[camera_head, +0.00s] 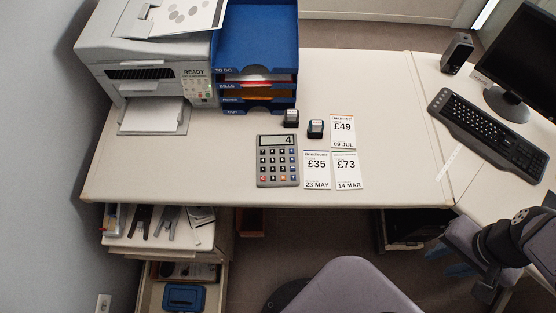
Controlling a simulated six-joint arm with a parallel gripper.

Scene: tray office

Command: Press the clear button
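The grey calculator (278,161) lies on the desk, right of the printer and in front of the blue trays. Its display (277,140) reads 4. Several small keys fill its face, with a red key (263,179) at the bottom left. The key labels are too small to read, so I cannot tell which one is the clear button. My arm comes in at the lower right. My gripper (449,262) seems to be the part with blue tips beyond the desk's front edge, well right of the calculator and apart from it. Its opening is unclear.
Price cards (317,170) lie right of the calculator. Two small dark stamps (291,118) (315,128) stand just behind. The printer (150,60) and blue trays (258,55) are at the back left. A keyboard (487,135) and monitor (520,60) are at right. A chair (358,290) stands in front.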

